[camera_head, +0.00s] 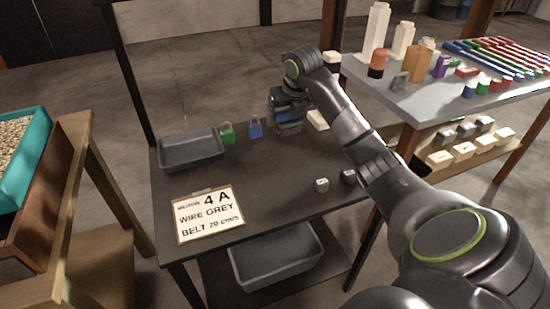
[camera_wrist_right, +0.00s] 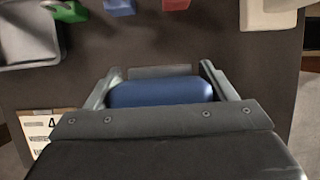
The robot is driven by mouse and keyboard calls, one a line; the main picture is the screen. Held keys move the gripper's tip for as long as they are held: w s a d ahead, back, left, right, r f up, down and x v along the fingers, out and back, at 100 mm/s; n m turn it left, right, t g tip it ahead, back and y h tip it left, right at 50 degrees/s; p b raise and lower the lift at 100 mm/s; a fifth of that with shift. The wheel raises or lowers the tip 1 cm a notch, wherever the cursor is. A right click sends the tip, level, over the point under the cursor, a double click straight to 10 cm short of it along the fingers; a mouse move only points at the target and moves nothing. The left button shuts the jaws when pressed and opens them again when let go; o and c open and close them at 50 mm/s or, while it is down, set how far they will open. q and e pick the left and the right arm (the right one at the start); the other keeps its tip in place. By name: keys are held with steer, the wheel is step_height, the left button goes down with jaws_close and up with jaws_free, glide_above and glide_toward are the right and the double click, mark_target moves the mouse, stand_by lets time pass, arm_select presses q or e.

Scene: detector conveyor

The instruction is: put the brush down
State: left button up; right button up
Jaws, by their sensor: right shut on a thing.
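My right gripper (camera_head: 287,122) is over the far right part of the dark table (camera_head: 265,180). In the right wrist view its two fingers (camera_wrist_right: 160,88) are shut on a blue block-like thing, which looks like the brush (camera_wrist_right: 160,93). The brush lies crosswise between the fingers; any bristles are hidden. In the head view the gripper mostly covers it. I cannot tell whether it touches the tabletop. My left gripper is out of view.
A grey tray (camera_head: 190,150), green padlock (camera_head: 227,134), blue padlock (camera_head: 255,130) and cream block (camera_head: 317,120) stand along the far side. A sign (camera_head: 208,213) and two small knobs (camera_head: 322,185) lie nearer. The table's middle is clear. A red item (camera_wrist_right: 176,4) lies beyond the brush.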

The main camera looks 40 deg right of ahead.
step_height(320, 180, down, 9)
steer(key=shift+r+p, duration=0.15)
steer(key=shift+p, duration=0.25)
steer(key=shift+f, duration=0.25)
steer(key=o, duration=0.9)
steer(key=shift+r, duration=0.1)
steer(key=shift+o, duration=0.2)
steer(key=shift+r, duration=0.1)
